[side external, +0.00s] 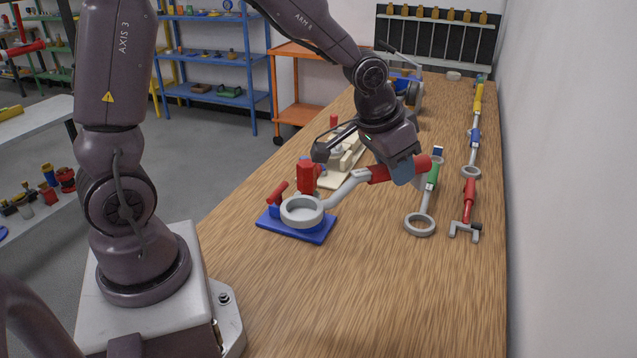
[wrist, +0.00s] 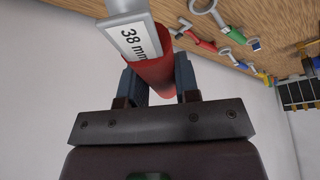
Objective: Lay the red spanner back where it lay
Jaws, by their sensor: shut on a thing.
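My gripper (side external: 407,171) is shut on the red handle of a red spanner (side external: 345,187), which slants down to the left to a large grey ring. The ring is over a blue plate (side external: 312,235) with red valve parts (side external: 307,178); I cannot tell whether it rests on anything or is around a fitting. In the wrist view the red spanner (wrist: 153,70) is between my fingers, with a "38 mm" label on its grey shank. A second red-handled tool (side external: 468,195) with a forked grey end lies on the bench at right.
A green-handled ring spanner (side external: 428,195), a blue-handled one (side external: 474,140) and a yellow-handled one (side external: 477,98) lie along the right side. A beige block fixture (side external: 345,155) stands behind the blue plate. The bench's front (side external: 400,300) is clear; a wall (side external: 570,180) borders the right edge.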

